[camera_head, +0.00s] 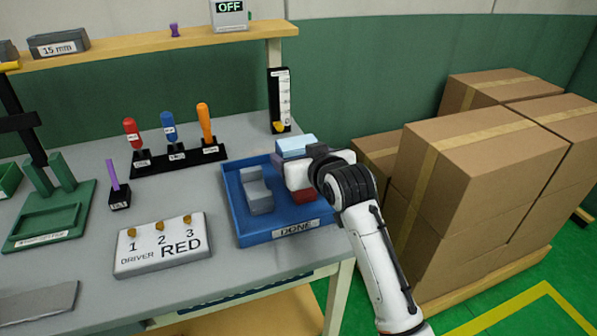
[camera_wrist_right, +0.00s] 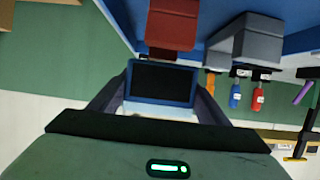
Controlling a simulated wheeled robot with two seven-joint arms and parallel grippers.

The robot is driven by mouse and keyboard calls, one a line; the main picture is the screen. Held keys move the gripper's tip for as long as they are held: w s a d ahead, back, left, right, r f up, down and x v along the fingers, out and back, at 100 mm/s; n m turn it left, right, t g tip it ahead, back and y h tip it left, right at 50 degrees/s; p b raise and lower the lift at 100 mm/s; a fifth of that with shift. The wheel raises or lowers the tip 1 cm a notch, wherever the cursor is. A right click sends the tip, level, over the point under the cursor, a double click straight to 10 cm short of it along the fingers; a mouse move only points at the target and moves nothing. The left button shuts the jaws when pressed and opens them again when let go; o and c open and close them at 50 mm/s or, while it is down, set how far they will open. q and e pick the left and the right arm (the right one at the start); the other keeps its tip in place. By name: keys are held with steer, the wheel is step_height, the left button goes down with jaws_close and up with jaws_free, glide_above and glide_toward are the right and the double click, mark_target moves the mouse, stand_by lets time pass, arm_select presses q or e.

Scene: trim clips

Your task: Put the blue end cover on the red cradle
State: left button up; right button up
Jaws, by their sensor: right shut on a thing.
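My right gripper (camera_head: 294,162) is shut on the blue end cover (camera_head: 296,144), above the right part of the blue tray. In the right wrist view the cover (camera_wrist_right: 161,84) shows as a blue frame with a dark inner face between the fingers (camera_wrist_right: 160,100). The red cradle (camera_head: 304,194) is in the tray below the gripper, partly hidden by it. It also shows in the right wrist view (camera_wrist_right: 171,27), just beyond the cover. I cannot tell whether cover and cradle touch. My left gripper is not in view.
The blue tray (camera_head: 260,237) marked DONE also holds a grey cradle (camera_head: 257,192). Left of it are a sign (camera_head: 160,248) reading DRIVER RED and a black rack (camera_head: 180,160) of three drivers. Cardboard boxes (camera_head: 480,170) stand right of the table.

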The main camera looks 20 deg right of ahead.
steer(key=shift+f, duration=1.95)
steer(key=shift+f, duration=0.1)
steer(key=o, duration=1.2)
steer(key=shift+f, duration=0.1)
steer(key=shift+o, duration=0.2)
steer(key=shift+r, duration=0.25)
steer(key=v, duration=1.2)
